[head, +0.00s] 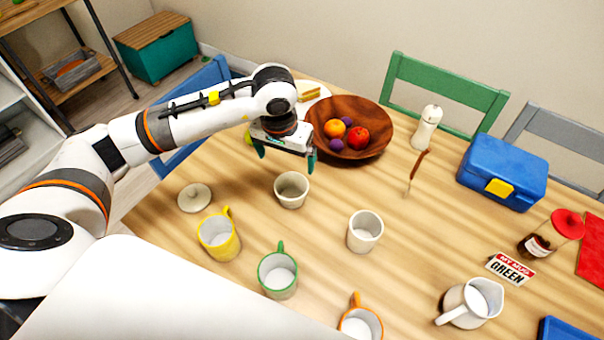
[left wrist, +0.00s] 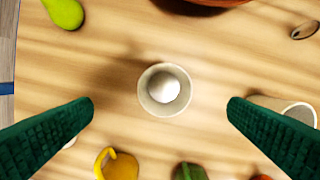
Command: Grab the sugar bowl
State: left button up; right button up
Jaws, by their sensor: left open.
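A cream, handleless round bowl (head: 291,190), which looks like the sugar bowl, stands upright on the table, uncovered. In the left wrist view the bowl (left wrist: 146,101) is near the middle, with white contents inside. A cream knobbed lid (head: 194,198) lies on the table to its left. A similar handleless cream vessel (head: 364,232) stands to its right and shows partly behind a finger in the left wrist view (left wrist: 300,112). My left gripper (head: 286,158) is open and empty above the bowl, its green fingers (left wrist: 160,106) on either side and apart from it. My right gripper is out of view.
A wooden fruit bowl (head: 376,117) stands just behind. Yellow (head: 219,238), green (head: 277,275) and orange (head: 361,322) mugs stand in front. A white pitcher (head: 470,303), jar (head: 552,232) and blue lunchbox (head: 502,172) are at the right. Bare table surrounds the bowl.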

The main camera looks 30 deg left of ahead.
pick_arm(q)
jog(key=p, duration=0.1)
send_over(293, 195)
jog(key=s, duration=0.1)
notch_tip(293, 195, down, 5)
jog(key=shift+a+f+p, duration=0.2)
jog(key=shift+f+p, duration=0.15)
jog(key=shift+f, duration=0.75)
jog(key=f, duration=0.2)
jog(key=f+p, duration=0.1)
jog(key=shift+d+f, duration=0.25)
jog(key=shift+f, duration=0.05)
jog(key=shift+w+f, duration=0.15)
jog(key=shift+f, duration=0.3)
jog(key=c, duration=1.2)
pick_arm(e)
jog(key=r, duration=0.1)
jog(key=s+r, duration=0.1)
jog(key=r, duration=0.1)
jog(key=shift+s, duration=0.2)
